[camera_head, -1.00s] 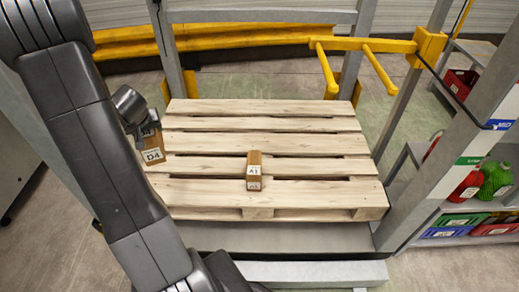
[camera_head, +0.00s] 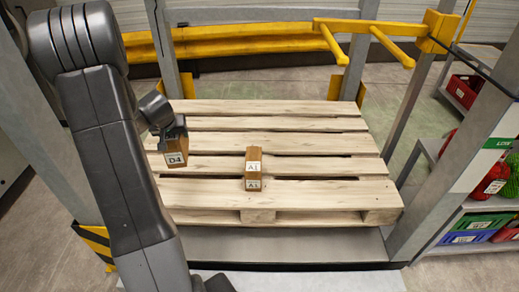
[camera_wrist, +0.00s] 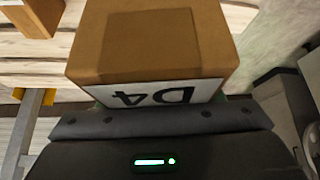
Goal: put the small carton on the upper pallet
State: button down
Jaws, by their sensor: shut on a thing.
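My gripper (camera_head: 172,138) is shut on a small brown carton labelled D4 (camera_head: 176,158). In the head view it holds the carton at the left side of the wooden pallet (camera_head: 300,193). I cannot tell whether the carton touches the boards. In the wrist view the D4 carton (camera_wrist: 150,40) fills the upper middle, just beyond the dark gripper edge. Another brown carton, labelled A1 (camera_head: 253,166), stands on the middle of the pallet, to the right of my gripper.
Grey uprights (camera_head: 430,140) flank the pallet, and a yellow fork-like bracket (camera_head: 380,33) juts out at the back right. Shelves with red (camera_head: 463,92) and green (camera_head: 480,222) crates stand at the right. The pallet's right half is bare.

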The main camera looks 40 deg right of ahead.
jog(key=shift+m+h, duration=0.3)
jog(key=shift+m, duration=0.6)
jog(key=shift+d+f+b, duration=1.4)
jog(key=shift+f+b, duration=1.15)
jog(key=shift+f, duration=1)
jog(key=shift+d+f+b, duration=1.35)
jog(key=shift+f+b, duration=1.25)
jog(key=shift+f, duration=0.9)
jog(key=shift+d+f+b, duration=1.4)
jog(key=shift+f+b, duration=1.15)
jog(key=shift+f, duration=1)
jog(key=shift+f, duration=0.1)
jog(key=shift+c, duration=2)
grip_release()
jog(key=shift+s, duration=0.1)
jog(key=shift+s+a+r, duration=0.1)
jog(key=shift+a+r, duration=0.05)
jog(key=shift+r, duration=0.3)
jog(key=p+v, duration=0.3)
jog(key=v, duration=0.8)
jog(key=shift+r, duration=0.1)
